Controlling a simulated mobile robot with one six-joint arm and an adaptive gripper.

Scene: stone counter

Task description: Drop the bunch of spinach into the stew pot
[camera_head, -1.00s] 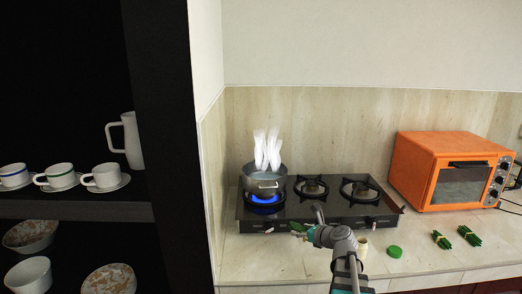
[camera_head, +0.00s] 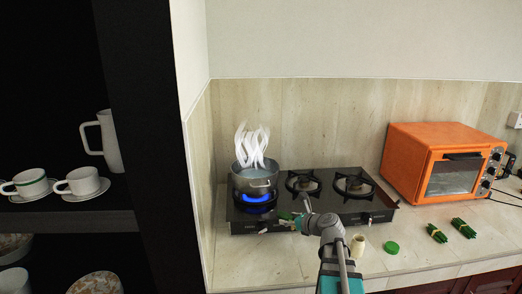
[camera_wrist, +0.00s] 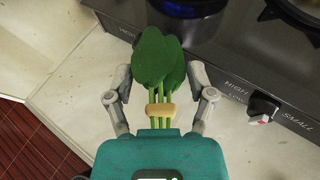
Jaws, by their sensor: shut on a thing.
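The stew pot (camera_head: 256,180) is a grey metal pot on the left burner, with a blue flame under it and white steam rising from it. My gripper (camera_wrist: 160,100) is shut on the bunch of spinach (camera_wrist: 157,62), green leaves with pale stems tied by a tan band. The leaves point away from my gripper, towards the stove's front edge. In the head view my gripper (camera_head: 291,221) is in front of the stove, below and right of the pot, and the spinach (camera_head: 285,216) shows only as a small green patch.
The black gas stove (camera_head: 325,212) has two more burners, both unlit. To the right are an orange oven (camera_head: 440,163), two green bundles (camera_head: 450,230), a green round item (camera_head: 391,247) and a small beige item (camera_head: 357,244). A dark shelf with cups (camera_head: 82,181) stands at left.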

